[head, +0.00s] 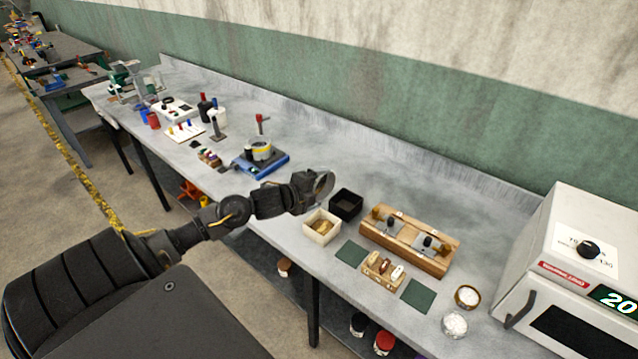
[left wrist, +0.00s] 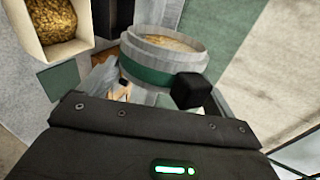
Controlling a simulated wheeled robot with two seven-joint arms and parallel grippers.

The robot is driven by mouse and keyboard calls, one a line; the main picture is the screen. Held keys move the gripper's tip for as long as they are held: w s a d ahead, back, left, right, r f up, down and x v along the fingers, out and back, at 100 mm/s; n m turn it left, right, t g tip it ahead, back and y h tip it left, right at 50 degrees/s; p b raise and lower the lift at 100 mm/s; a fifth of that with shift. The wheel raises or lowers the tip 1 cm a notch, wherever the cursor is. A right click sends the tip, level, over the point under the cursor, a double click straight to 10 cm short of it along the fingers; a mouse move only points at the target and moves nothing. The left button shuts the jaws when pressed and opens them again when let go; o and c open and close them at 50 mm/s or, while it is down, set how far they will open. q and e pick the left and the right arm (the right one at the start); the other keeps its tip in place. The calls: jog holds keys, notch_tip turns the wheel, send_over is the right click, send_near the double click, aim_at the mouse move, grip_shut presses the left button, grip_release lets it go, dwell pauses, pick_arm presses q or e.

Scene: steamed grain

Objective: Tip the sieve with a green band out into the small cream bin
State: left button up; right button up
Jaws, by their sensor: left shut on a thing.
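My left gripper (head: 308,187) is shut on the sieve with a green band (head: 325,185) and holds it up above the bench, behind the small cream bin (head: 322,240). In the left wrist view the sieve (left wrist: 160,77) shows its grey rim, its green band and pale tan grain inside. My right gripper is not in view.
A black bin (head: 346,203) stands close behind the cream bin. A wooden stand (head: 425,252), green mats (head: 351,253), small bowls (head: 455,324) and a white oven-like box (head: 560,270) are to the right. A blue-based device (head: 275,164) stands left.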

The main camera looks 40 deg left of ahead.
pick_arm(q)
jog(key=shift+r+n+h+p, duration=0.4)
jog(key=shift+r+n+p, duration=0.1)
jog(key=shift+p, duration=0.1)
jog(key=shift+f+n+b, duration=0.25)
jog(key=shift+n+b, duration=0.15)
jog(key=shift+n, duration=0.1)
jog(key=n+h, duration=0.2)
jog(key=n, duration=0.1)
jog(key=shift+r+h, duration=0.3)
jog(key=shift+h, duration=0.1)
jog(key=n+t+h, duration=0.1)
jog(key=n, duration=0.2)
jog(key=r+n+t+h, duration=0.1)
jog(key=n, duration=0.1)
jog(key=n+t+h, duration=0.1)
jog(key=n, duration=0.2)
jog(key=shift+r+n, duration=0.3)
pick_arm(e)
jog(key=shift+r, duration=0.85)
